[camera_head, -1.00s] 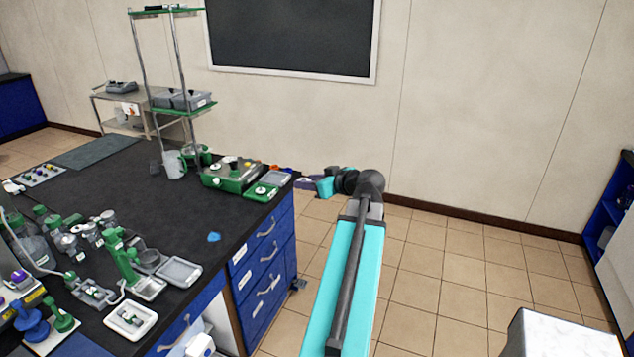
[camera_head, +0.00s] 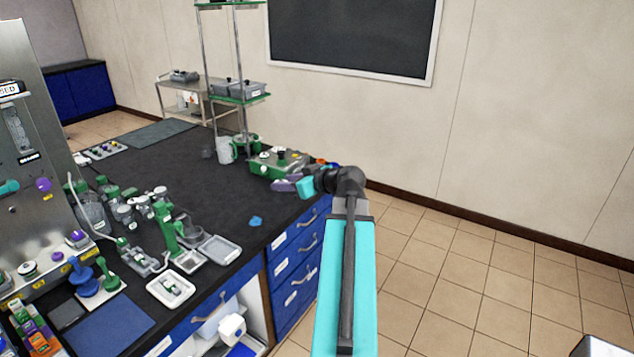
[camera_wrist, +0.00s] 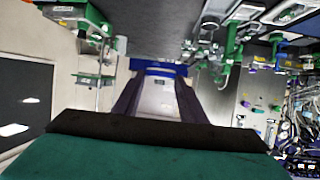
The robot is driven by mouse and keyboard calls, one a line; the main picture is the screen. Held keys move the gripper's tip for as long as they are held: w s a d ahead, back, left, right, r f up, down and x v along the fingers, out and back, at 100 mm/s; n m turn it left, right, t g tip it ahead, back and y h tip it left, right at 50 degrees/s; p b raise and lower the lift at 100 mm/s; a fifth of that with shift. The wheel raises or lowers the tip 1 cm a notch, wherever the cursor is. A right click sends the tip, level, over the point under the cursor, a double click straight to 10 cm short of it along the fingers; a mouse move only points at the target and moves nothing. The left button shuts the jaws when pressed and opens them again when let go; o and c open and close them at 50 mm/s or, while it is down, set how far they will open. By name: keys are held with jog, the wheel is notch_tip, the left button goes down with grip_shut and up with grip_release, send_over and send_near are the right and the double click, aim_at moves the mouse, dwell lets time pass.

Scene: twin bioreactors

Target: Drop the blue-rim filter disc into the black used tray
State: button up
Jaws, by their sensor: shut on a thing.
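My gripper (camera_head: 288,185) reaches out over the right edge of the dark bench, near the green instrument. In the wrist view my gripper (camera_wrist: 158,78) is shut on a blue-edged piece that looks like the blue-rim filter disc (camera_wrist: 158,67). The piece spans the fingertips and its face is mostly hidden. In the head view the disc cannot be made out. I cannot identify the black used tray for certain. A small dark square (camera_head: 68,313) lies at the near left of the bench, and I cannot tell whether it is the tray.
The bench (camera_head: 150,155) holds a green instrument (camera_head: 276,165), a grey tray (camera_head: 220,249), a white tray (camera_head: 171,287), a small blue piece (camera_head: 255,221) and a green stand (camera_head: 167,226). A tall steel unit (camera_head: 35,150) stands left.

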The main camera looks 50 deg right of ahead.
jog(key=w+a+f+n+y+b, duration=0.2)
jog(key=w+a, duration=0.6)
jog(key=a, duration=0.3)
jog(key=w+a+f+n+y+b, duration=0.1)
jog(key=w+a+f+n+y, duration=0.1)
jog(key=w+a, duration=0.8)
jog(key=w+a+m+h+b, duration=0.1)
jog(key=w+a, duration=0.3)
jog(key=a, duration=1)
jog(key=w+a+m+h+b, duration=0.2)
jog(key=w+a+b, duration=0.1)
jog(key=a, duration=1.1)
jog(key=shift+w+a+r, duration=0.35)
jog(key=shift+w+r, duration=0.05)
jog(key=shift+r, duration=0.05)
jog(key=shift+s, duration=0.1)
